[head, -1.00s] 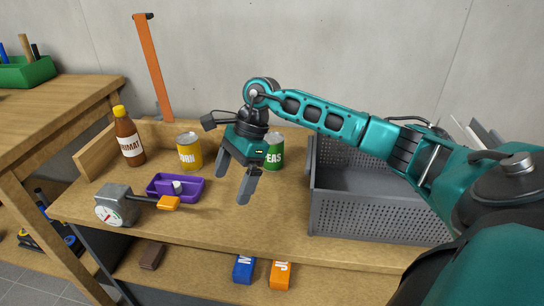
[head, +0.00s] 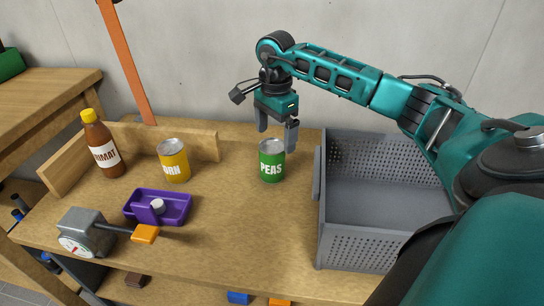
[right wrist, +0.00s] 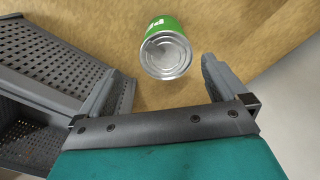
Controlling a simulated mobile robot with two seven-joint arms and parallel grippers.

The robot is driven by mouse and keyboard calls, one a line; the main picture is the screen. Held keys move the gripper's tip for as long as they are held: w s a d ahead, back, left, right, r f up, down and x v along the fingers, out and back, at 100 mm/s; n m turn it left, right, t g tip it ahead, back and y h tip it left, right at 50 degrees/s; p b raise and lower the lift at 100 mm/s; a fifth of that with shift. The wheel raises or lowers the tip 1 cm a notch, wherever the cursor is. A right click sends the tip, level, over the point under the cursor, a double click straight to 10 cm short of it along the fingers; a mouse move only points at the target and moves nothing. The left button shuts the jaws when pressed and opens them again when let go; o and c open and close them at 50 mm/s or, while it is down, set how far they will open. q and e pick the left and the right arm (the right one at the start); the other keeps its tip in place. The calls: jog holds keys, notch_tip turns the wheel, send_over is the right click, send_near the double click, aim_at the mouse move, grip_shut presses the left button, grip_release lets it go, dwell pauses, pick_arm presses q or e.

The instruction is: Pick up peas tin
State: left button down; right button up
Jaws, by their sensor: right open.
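The green peas tin (head: 272,166) stands upright on the wooden bench, left of the grey crate. In the right wrist view the tin (right wrist: 167,52) shows its silver lid beyond the fingertips, roughly between the two fingers. My right gripper (head: 277,138) is open and empty, with its fingers pointing down just above and behind the tin in the head view. In the right wrist view the gripper (right wrist: 165,78) has its fingers spread wide, apart from the tin. My left gripper is not in view.
A grey perforated crate (head: 322,225) stands close to the right of the tin. A yellow corn tin (head: 174,164), a brown sauce bottle (head: 101,147), a purple tray (head: 176,212) and a grey gauge device (head: 84,232) stand to the left. The bench between corn and peas is clear.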

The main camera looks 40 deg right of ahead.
aim_at(275, 146)
notch_tip(275, 146, down, 4)
jog(key=shift+r, duration=0.2)
jog(key=shift+w+a+f+b, duration=0.1)
jog(key=shift+w+f+b, duration=0.1)
jog(key=shift+f, duration=0.7)
jog(key=shift+w+d+f+b, duration=0.1)
jog(key=shift+f+b, duration=0.05)
jog(key=shift+f, duration=0.75)
jog(key=shift+w+a+f+b, duration=0.1)
jog(key=shift+w+f+b, duration=0.1)
jog(key=shift+f, duration=0.7)
jog(key=shift+c, duration=0.3)
jog(key=c, duration=1.1)
